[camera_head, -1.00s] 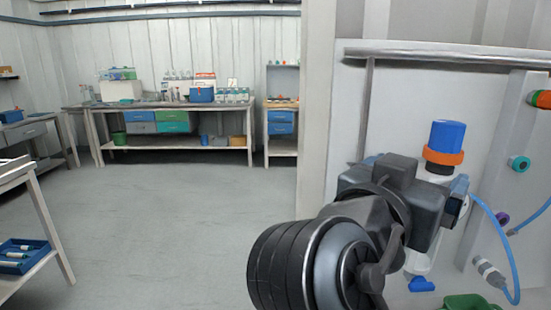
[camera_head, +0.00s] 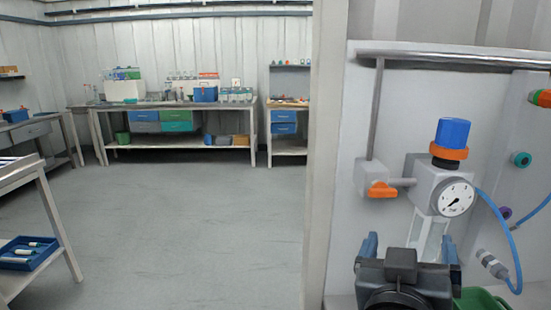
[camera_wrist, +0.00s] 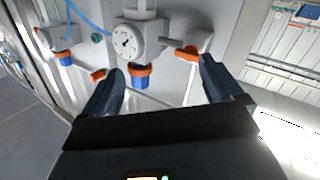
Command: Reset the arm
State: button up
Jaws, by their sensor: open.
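My gripper (camera_head: 408,250) is low in front of the wall panel in the head view, its two blue fingers apart and pointing toward the panel. In the wrist view my gripper (camera_wrist: 160,88) is open with nothing between its fingers. Beyond it is a regulator with a round gauge (camera_head: 455,197), a blue knob (camera_head: 452,132) with an orange ring, and a clear bowl below. The wrist view shows the gauge (camera_wrist: 127,41) and the blue knob (camera_wrist: 141,83) upside down. Whether a finger touches the regulator cannot be told.
An orange valve handle (camera_head: 381,190) sits left of the regulator. A blue hose (camera_head: 499,220) loops to its right. A green bin (camera_head: 480,300) is at the lower right. A cart with a blue tray (camera_head: 28,254) stands at left. The floor (camera_head: 180,220) between is clear.

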jog(key=s+d+f+n+y, duration=0.2)
jog(key=s+f+n+y, duration=0.5)
jog(key=s+f, duration=0.9)
jog(key=s+d+r+m+y, duration=0.1)
jog(key=s+m, duration=0.3)
jog(key=s, duration=1.6)
jog(key=shift+d+g+y, duration=0.15)
jog(key=shift+g+y, duration=0.15)
